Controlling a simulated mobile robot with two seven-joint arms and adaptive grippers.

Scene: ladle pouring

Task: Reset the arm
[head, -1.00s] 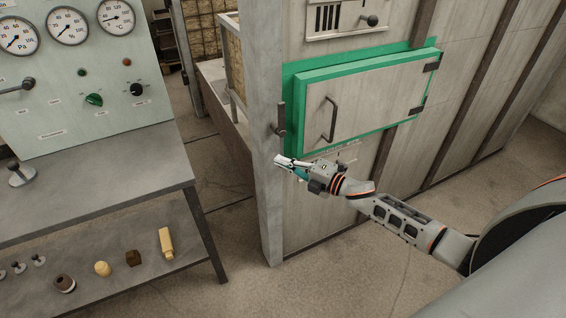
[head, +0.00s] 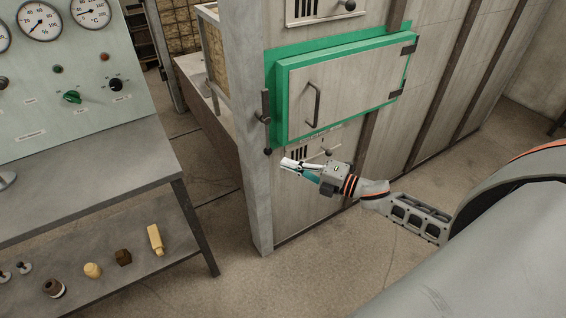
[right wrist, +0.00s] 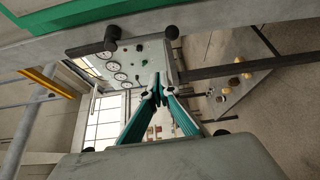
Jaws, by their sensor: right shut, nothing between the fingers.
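My right arm reaches in from the right in the head view. My right gripper (head: 297,168) is shut and empty. It is just below the green-framed oven door (head: 350,90), in front of the oven wall, and looks apart from it. The door is closed and has a dark bar handle (head: 314,104). In the right wrist view the gripper's fingers (right wrist: 158,95) converge to a point with nothing between them. My left gripper is not in view.
A control panel (head: 100,120) with gauges and knobs stands at the left over a grey workbench (head: 100,175). Several small items, including a yellow block (head: 155,239), lie on its lower shelf (head: 190,235). A latch lever (head: 265,107) is on the oven post. The floor (head: 330,265) in front is clear.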

